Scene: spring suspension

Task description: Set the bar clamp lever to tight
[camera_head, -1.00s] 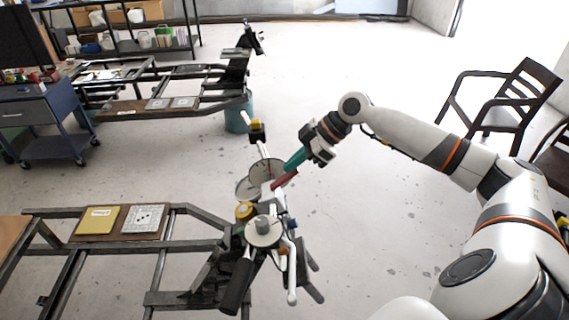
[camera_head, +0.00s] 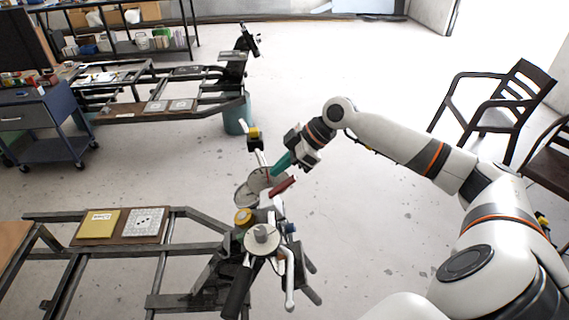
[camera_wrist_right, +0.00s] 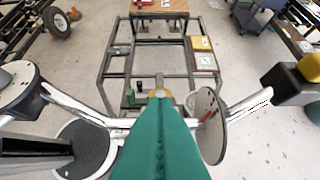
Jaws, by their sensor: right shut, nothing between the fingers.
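The handlebar assembly (camera_head: 263,239) stands at the front end of the near metal frame, with round discs, silver tubes and dark grips. A short red bar (camera_head: 284,186) sticks out among its parts; I cannot tell for sure whether it is the clamp lever. My right gripper (camera_head: 274,170) is shut and empty, its teal fingers pointing down beside a round disc (camera_head: 250,190), just above the red bar. I cannot tell whether they touch. In the right wrist view the teal fingers (camera_wrist_right: 160,105) lie between silver tubes and a round disc (camera_wrist_right: 207,125). My left gripper is not in view.
A yellow-black block (camera_head: 254,134) sits on the bar's far end, close to the right gripper. Pads lie on the near frame (camera_head: 190,211). A second frame (camera_head: 205,96) and blue cart (camera_head: 45,120) stand behind. Floor (camera_head: 385,210) is free towards the chairs (camera_head: 505,100).

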